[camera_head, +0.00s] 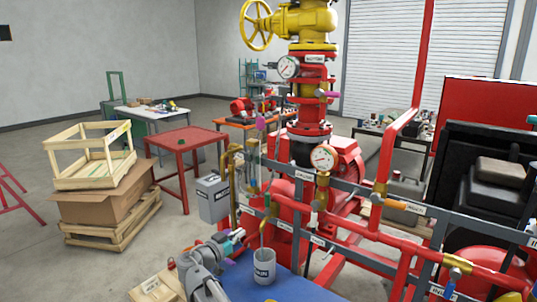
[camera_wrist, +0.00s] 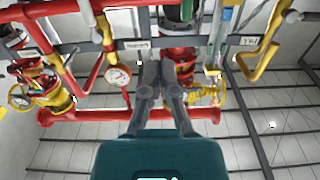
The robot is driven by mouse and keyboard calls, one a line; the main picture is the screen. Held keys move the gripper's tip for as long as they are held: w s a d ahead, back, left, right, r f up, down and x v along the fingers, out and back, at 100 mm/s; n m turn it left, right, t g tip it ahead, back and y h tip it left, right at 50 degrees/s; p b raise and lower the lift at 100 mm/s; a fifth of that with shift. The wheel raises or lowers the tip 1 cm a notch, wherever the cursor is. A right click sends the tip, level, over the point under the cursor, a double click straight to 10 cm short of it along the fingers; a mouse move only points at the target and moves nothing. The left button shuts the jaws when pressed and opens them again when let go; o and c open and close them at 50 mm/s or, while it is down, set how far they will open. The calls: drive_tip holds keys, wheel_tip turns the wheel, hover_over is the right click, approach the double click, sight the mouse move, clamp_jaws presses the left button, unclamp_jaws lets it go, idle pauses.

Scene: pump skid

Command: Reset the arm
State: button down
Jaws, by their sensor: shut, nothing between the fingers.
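My gripper (camera_wrist: 160,68) shows in the wrist view, its two grey fingers together with nothing between them. Its teal body fills the bottom middle of that view. The fingers point toward red and yellow pipework, and I cannot tell how far off it is. In the head view my grey arm is low and left of centre, beside the blue mat (camera_head: 292,285). Its far end is small there, so the fingers are hard to make out.
A grey cup (camera_head: 264,267) stands on the blue mat close to my arm. The pump skid's red pipe (camera_head: 370,230) and gauge (camera_head: 323,157) rise behind it. A wooden tray (camera_head: 156,288) is at the lower left. Floor (camera_head: 60,270) is open at the left.

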drive_tip(key=s+d+f+n+g+y, duration=0.1)
drive_tip(key=s+d+f+g, duration=0.25)
drive_tip(key=d+f, duration=0.4)
drive_tip(key=s+d+f+n+g+y, duration=0.15)
drive_tip(key=d+f+g, duration=0.3)
drive_tip(key=d, duration=0.65)
drive_tip(key=s+d+f+n+g+y, duration=0.2)
drive_tip(key=s+d+f+g+y, duration=0.1)
drive_tip(key=s, duration=0.3)
drive_tip(key=s+d+f+n+g+y, duration=0.3)
drive_tip(key=s+d+y, duration=0.1)
drive_tip(key=s, duration=0.3)
drive_tip(key=shift+s+d+f+y, duration=0.25)
drive_tip(key=shift+s+f+y, duration=0.05)
drive_tip(key=shift+y, duration=0.45)
